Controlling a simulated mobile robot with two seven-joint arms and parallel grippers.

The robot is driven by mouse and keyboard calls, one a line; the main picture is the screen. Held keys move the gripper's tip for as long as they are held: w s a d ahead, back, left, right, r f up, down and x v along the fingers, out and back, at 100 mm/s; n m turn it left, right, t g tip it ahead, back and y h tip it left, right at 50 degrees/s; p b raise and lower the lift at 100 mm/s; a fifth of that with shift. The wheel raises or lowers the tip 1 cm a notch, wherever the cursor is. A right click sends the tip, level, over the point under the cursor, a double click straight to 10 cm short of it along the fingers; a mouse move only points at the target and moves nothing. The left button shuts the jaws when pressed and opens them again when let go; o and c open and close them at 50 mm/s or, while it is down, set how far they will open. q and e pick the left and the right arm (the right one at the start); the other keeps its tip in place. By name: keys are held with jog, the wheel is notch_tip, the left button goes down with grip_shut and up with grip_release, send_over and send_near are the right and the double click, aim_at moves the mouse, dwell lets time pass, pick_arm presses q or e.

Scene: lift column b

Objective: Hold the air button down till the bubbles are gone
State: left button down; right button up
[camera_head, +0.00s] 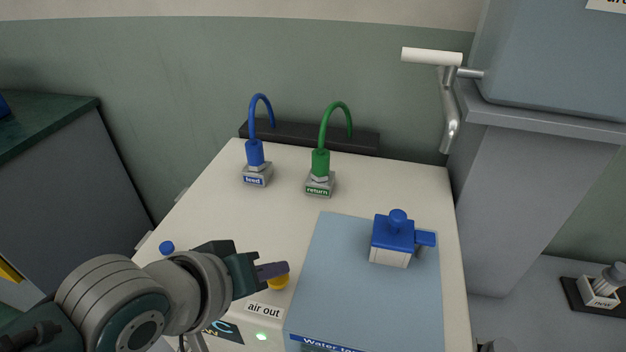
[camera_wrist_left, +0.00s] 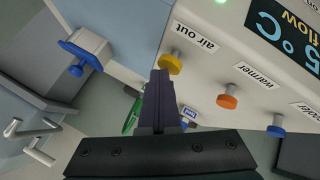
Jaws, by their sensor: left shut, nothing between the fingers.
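The yellow air button (camera_head: 279,284) sits on the front of the white unit above the label "air out" (camera_head: 264,310). It also shows in the left wrist view (camera_wrist_left: 169,64). My left gripper (camera_head: 276,269) is shut and empty. Its fingertips (camera_wrist_left: 161,75) are right at the yellow button and partly cover it in the head view. I cannot tell whether they touch or press it. No bubbles can be made out in either view. A green light (camera_head: 262,337) glows near the label. My right gripper is not in view.
A blue feed hose (camera_head: 254,152) and a green return hose (camera_head: 320,162) stand at the back of the unit. A blue-capped block (camera_head: 393,240) is on the grey tank lid (camera_head: 340,270). An orange warmer button (camera_wrist_left: 228,101) is near the yellow one. A grey cabinet (camera_head: 540,190) stands right.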

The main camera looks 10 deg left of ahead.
aim_at(273, 285)
pick_arm(q)
jog(key=shift+r, duration=0.1)
dwell(0.7)
jog(key=shift+r+p, duration=0.75)
jog(key=shift+p, duration=0.25)
notch_tip(273, 285, up, 5)
jog(key=p, duration=0.5)
jog(key=shift+r, duration=0.15)
jog(key=shift+s, duration=0.1)
